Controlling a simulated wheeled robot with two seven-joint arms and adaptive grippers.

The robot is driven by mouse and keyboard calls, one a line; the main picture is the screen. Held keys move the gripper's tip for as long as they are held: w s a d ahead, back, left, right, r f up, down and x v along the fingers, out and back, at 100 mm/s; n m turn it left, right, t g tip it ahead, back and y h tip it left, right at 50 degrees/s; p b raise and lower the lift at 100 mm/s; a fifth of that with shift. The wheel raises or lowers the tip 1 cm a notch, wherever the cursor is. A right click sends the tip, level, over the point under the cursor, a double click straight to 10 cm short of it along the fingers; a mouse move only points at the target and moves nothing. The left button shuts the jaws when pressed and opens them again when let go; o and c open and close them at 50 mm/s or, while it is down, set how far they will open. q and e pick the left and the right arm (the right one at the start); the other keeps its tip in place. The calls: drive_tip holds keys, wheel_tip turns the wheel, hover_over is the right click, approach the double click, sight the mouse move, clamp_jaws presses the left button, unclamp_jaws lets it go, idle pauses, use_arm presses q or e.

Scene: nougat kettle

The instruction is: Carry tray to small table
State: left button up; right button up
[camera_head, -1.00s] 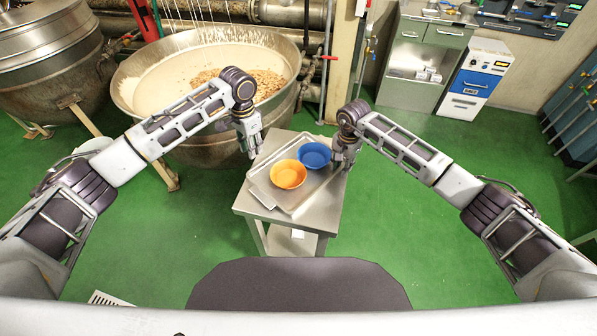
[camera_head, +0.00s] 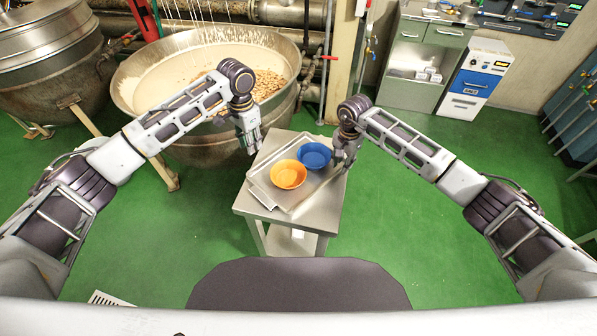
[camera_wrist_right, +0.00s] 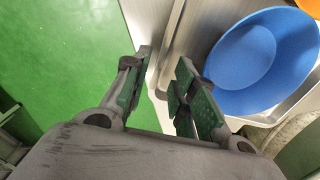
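The metal tray (camera_head: 262,192) lies on a small steel table (camera_head: 327,212) in the head view. It holds an orange bowl (camera_head: 288,174) and a blue bowl (camera_head: 314,155); the blue one also shows in the right wrist view (camera_wrist_right: 262,65). My left gripper (camera_head: 252,146) hangs just beyond the tray's far left corner, apart from it as far as I see; its finger gap is unclear. My right gripper (camera_head: 342,160) is at the tray's right edge. In the right wrist view its fingers (camera_wrist_right: 164,62) are apart, with the tray's rim (camera_wrist_right: 178,35) showing between and beyond them.
A large kettle (camera_head: 140,85) with nougat stands behind the table on the left. A grey cabinet (camera_head: 415,60) and a blue and white machine (camera_head: 475,80) stand at the back right. Green floor (camera_head: 430,265) is clear on the right.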

wheel_tip(320, 180, up, 10)
drive_tip(key=shift+r, duration=0.15)
idle(0.4)
idle(0.6)
